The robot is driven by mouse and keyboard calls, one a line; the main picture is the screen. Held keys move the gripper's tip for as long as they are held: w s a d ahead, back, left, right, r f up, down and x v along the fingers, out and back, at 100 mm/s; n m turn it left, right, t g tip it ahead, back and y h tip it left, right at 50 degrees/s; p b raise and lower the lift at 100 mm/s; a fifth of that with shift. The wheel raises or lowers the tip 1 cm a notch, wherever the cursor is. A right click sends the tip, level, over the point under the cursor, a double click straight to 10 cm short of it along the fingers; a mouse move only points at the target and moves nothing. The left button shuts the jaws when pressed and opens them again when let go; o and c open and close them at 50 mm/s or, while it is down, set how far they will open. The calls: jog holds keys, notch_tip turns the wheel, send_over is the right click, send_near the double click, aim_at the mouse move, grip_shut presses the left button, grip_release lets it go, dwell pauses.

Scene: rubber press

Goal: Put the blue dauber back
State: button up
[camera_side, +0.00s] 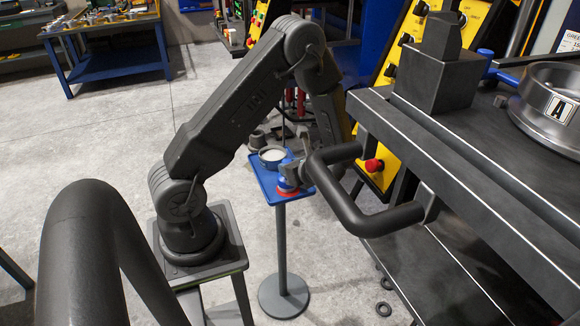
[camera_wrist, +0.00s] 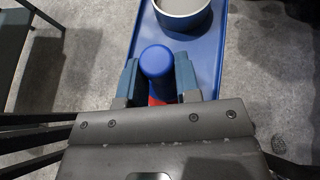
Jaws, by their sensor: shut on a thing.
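The blue dauber (camera_wrist: 156,62) stands between the two fingers of my gripper (camera_wrist: 157,80) in the wrist view, its round blue top facing the camera. A bit of red shows below it. My gripper is shut on the dauber. In the side view the dauber (camera_side: 284,184) is at the near end of a small blue tray on a stand (camera_side: 262,176), just above a red patch. My gripper (camera_side: 290,176) partly hides it there. I cannot tell whether the dauber touches the tray.
A round bowl (camera_wrist: 183,12) with pale contents sits on the tray beyond the dauber; it also shows in the side view (camera_side: 272,154). A dark bent bar (camera_side: 345,205) is close to the right of my gripper. A dark bench (camera_side: 480,150) with a metal ring mould (camera_side: 545,105) fills the right.

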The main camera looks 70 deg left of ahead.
jog(key=o, duration=1.1)
jog(key=v, duration=1.3)
jog(key=s+d+r+n+t+h, duration=0.3)
jog(key=d+r+n+h, duration=0.1)
jog(key=r+n, duration=0.1)
jog(key=s+d+r+n+t+h, duration=0.3)
jog(key=s+d+r+n+h, duration=0.1)
jog(key=r, duration=0.3)
jog(key=s+d+r+n+t+h, duration=0.3)
jog(key=s+d+r+n+h, duration=0.1)
jog(key=r+n, duration=0.1)
jog(key=shift+s+d+r+n, duration=0.15)
jog(key=shift+r+n, duration=0.25)
jog(key=shift+r, duration=0.5)
